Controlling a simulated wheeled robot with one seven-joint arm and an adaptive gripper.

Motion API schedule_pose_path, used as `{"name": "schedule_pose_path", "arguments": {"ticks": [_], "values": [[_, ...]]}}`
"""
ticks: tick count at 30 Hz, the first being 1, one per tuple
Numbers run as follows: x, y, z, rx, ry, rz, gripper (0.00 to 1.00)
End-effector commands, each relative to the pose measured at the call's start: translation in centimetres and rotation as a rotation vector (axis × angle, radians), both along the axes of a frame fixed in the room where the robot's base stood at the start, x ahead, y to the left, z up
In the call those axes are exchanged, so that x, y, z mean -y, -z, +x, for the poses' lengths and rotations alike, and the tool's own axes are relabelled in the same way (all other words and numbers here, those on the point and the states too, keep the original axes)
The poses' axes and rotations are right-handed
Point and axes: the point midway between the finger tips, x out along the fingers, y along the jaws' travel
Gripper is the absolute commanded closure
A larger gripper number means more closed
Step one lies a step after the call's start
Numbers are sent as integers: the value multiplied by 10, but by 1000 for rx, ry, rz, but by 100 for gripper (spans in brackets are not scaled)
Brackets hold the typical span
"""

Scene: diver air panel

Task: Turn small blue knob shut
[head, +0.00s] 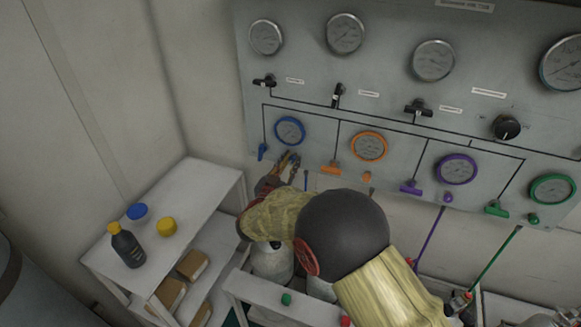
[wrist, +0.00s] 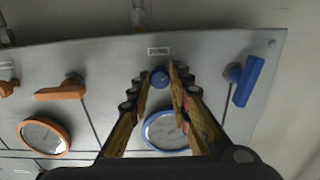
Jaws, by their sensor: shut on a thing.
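The small blue knob (wrist: 159,79) is on the panel below a small white label in the wrist view, between my fingertips. My gripper (wrist: 160,73) is shut on it, one finger on each side. In the head view my gripper (head: 287,168) reaches the panel's lower edge under the blue-rimmed gauge (head: 289,131). The knob is mostly hidden by the fingers there. A larger blue lever handle (wrist: 249,81) is right of my gripper in the wrist view, apart from the fingers. It also shows in the head view (head: 262,152).
An orange lever (wrist: 60,94) and an orange-rimmed gauge (wrist: 44,138) are left in the wrist view. Purple (head: 411,187) and green (head: 496,208) levers are further along the panel. A white shelf (head: 196,185) with a dark bottle (head: 127,248) stands at lower left.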

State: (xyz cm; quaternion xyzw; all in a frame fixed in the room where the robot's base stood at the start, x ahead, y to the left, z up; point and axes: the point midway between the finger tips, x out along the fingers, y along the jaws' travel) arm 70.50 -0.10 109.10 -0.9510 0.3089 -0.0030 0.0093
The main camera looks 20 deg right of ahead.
Motion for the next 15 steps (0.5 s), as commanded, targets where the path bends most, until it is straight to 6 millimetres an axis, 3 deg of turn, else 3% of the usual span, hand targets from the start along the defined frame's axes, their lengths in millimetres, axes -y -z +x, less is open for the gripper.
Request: {"name": "schedule_pose_path", "arguments": {"ticks": [15], "values": [[1, 4, 0, 289, -1, 397, 100]]}}
